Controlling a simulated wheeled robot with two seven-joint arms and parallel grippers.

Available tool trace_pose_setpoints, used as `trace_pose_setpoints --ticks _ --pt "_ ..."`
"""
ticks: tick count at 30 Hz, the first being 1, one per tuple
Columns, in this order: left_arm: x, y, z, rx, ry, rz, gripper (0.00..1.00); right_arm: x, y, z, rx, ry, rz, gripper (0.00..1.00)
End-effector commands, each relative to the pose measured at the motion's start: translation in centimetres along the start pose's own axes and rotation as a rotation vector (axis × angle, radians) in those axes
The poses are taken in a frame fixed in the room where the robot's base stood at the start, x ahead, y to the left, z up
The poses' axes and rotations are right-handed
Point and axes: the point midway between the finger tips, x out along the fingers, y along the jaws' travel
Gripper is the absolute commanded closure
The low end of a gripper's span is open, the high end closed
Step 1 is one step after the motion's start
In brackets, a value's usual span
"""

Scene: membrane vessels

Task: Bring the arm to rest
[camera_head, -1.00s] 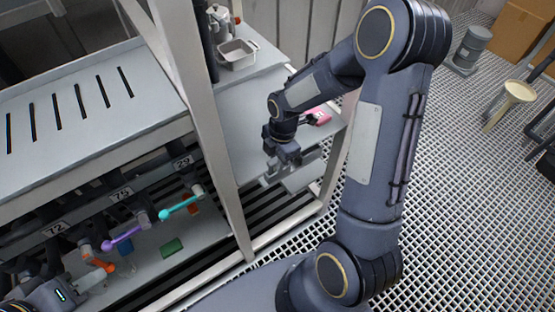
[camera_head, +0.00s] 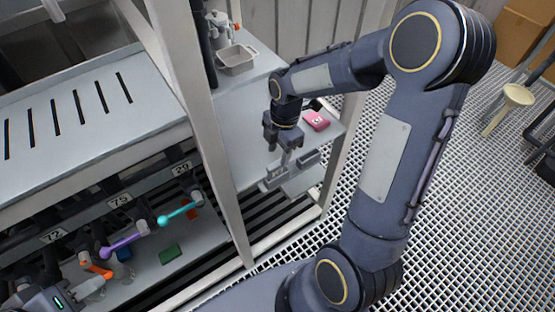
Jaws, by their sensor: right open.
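My right arm is bent through the middle of the view.
A purple handle (camera_head: 122,243) and a turquoise handle (camera_head: 178,215) sit under tags 75 and 29. A green block (camera_head: 170,254) lies on the lower tray. A white post (camera_head: 197,120) stands between.

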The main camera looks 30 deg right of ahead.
Motion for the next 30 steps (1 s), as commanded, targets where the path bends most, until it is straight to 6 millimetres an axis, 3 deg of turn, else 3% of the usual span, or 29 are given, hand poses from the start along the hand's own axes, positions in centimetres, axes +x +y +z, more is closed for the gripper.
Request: trace_pose_setpoints --ticks 5,22,26,30 --pt "0.0 0.0 0.0 0.0 0.0 0.0 0.64 -1.2 0.0 0.0 0.0 0.0 -0.001 0.57" --pt "0.0 0.0 0.0 0.0 0.0 0.0 0.64 -1.6 -0.3 -0.1 0.024 0.002 0.007 0.57" --pt "0.0 0.0 0.0 0.0 0.0 0.0 0.64 -4.0 -1.8 -0.6 0.198 0.025 0.06 0.57" --pt "0.0 0.0 0.0 0.0 0.0 0.0 0.64 -7.9 -5.5 -2.1 0.579 0.106 0.155 0.57"
